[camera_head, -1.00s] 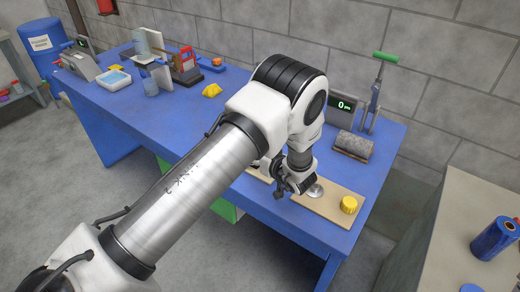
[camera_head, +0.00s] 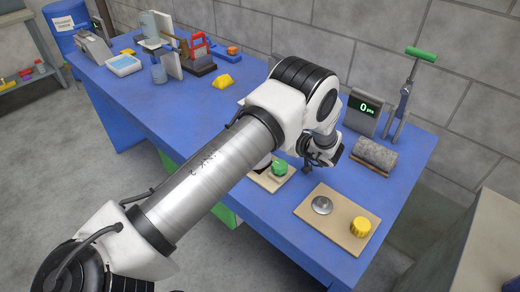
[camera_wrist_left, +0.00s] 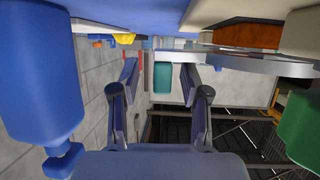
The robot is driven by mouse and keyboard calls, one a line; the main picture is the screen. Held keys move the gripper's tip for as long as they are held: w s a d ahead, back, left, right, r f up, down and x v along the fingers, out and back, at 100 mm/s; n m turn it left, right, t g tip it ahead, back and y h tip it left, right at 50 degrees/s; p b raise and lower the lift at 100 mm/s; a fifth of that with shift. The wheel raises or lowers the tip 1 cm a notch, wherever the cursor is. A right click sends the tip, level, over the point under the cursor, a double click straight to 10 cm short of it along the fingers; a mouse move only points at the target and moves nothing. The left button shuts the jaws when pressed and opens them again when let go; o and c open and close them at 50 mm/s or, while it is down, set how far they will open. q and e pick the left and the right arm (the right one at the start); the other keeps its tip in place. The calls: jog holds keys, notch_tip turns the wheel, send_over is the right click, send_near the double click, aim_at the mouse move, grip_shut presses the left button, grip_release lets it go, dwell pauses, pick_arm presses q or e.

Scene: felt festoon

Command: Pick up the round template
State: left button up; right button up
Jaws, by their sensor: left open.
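A round grey metal disc with a small knob (camera_head: 322,205), which looks like the round template, lies flat on a beige board (camera_head: 329,231). A yellow knob-shaped piece (camera_head: 360,228) sits on the same board. My left gripper (camera_head: 318,162) is above the table, behind the disc and apart from it. Its open, empty-looking fingers show in the left wrist view (camera_wrist_left: 160,98). A green-knobbed piece (camera_head: 280,168) stands on a second board (camera_head: 262,182), just left of the gripper. My right gripper is out of view.
A grey roll (camera_head: 374,153), a display box (camera_head: 361,112) and a stand with a green handle (camera_head: 405,95) are behind the gripper. A yellow block (camera_head: 223,82) and several tools stand farther left. Blue table is clear right of the board.

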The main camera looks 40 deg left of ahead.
pick_arm(q)
jog(key=shift+s+r, duration=0.1)
grip_shut()
